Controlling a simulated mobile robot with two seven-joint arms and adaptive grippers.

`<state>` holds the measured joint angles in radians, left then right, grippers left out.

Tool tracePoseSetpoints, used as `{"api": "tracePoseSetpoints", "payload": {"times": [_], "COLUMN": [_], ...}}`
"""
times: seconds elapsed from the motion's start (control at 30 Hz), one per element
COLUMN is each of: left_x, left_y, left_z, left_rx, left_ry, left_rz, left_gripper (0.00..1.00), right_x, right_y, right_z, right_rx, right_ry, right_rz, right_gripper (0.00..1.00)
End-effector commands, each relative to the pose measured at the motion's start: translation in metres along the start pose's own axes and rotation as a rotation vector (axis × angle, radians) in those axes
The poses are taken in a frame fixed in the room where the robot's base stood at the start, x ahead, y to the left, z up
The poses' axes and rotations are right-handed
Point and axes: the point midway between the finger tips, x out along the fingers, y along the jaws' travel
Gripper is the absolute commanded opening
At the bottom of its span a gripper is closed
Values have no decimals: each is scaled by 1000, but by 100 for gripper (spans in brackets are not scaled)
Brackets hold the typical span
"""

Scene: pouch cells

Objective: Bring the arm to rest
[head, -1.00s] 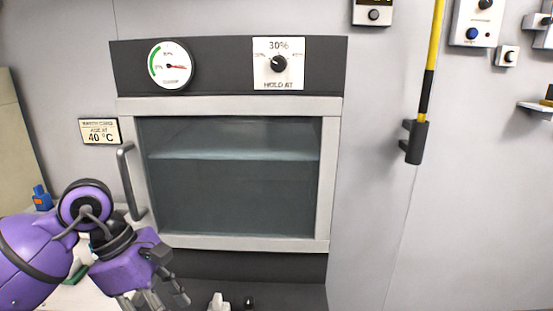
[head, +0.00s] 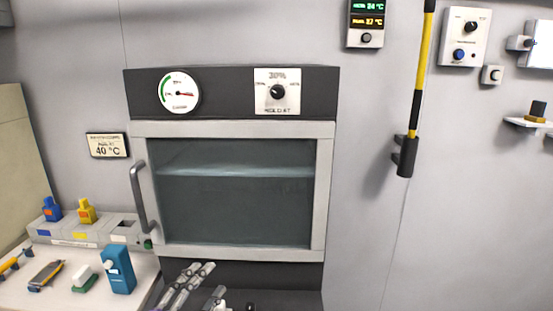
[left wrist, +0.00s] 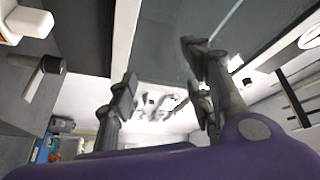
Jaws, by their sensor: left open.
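My left gripper (head: 190,288) shows at the bottom of the head view, in front of the lower edge of a closed oven (head: 324,190). My right gripper is in neither view.
The oven's door handle (head: 140,200) sticks out above and left of the gripper. A white worktop at left holds a blue box (head: 119,270), several small items and a bin row (head: 70,230) with blue and yellow bottles. The wall at right is clear below its fittings.

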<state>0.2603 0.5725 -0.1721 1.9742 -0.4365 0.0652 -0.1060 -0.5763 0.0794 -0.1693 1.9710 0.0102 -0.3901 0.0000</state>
Motion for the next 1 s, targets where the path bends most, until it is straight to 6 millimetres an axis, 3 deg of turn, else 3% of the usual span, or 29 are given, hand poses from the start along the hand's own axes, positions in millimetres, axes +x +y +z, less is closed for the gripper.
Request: {"api": "tracePoseSetpoints", "payload": {"times": [0.1, 0.27, 0.4, 0.5, 0.6, 0.7, 0.8, 1.0], "left_x": [-56, -146, -231, -286, -331, -362, -379, -386], "left_y": [54, 134, 198, 231, 250, 260, 264, 267], "left_z": [45, 73, 63, 42, 20, 7, 1, 1], "left_rx": [-299, -626, -866, -999, -1075, -1105, -1114, -1111], "left_ry": [-274, -589, -823, -949, -1034, -1092, -1122, -1132], "left_rz": [45, 101, 135, 138, 124, 118, 119, 125], "left_gripper": [46, 46, 46, 46, 46, 46, 46, 46], "right_x": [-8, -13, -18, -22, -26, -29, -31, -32], "right_y": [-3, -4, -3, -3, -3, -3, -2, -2], "right_z": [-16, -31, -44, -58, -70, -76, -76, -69], "right_rx": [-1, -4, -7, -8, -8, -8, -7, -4], "right_ry": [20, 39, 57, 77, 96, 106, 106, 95], "right_rz": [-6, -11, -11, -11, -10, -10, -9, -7], "right_gripper": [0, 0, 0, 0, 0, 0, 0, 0]}}
